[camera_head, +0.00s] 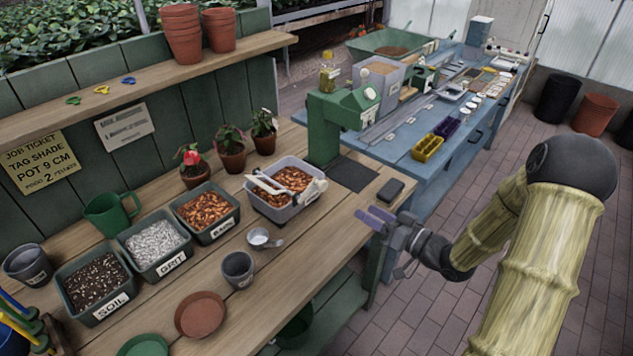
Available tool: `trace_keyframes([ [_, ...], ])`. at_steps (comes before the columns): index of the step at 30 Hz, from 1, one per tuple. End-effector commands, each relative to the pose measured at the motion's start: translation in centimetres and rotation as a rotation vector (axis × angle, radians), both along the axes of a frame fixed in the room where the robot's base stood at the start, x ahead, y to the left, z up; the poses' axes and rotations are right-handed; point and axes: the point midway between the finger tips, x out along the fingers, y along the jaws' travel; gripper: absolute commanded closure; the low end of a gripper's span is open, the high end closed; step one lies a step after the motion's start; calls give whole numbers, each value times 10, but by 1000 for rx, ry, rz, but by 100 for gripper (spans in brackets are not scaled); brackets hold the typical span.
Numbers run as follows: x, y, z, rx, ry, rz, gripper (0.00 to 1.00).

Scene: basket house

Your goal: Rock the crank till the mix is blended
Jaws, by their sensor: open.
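A grey mixing tub (283,214) stands on the wooden bench, with orange-brown chunky material (294,180) inside. A pale crank bar (268,187) lies across its top at the left, and a light fitting sits at its right end; which part is the handle is hard to tell. My gripper (374,217) has purple fingers and is open and empty. It is over the bench's front edge, right of the tub and apart from it. My arm reaches in from the right.
Bins of soil (96,283), grit (155,242) and bark (208,212) stand left of the tub. A scoop (262,238) and grey pot (238,270) sit in front. A green machine (325,130) stands behind right; a dark block (391,191) lies near my gripper.

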Motion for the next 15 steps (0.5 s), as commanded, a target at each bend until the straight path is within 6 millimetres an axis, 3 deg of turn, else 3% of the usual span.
trace_keyframes([
  [15,6,9,2,8,-5,7,50],
])
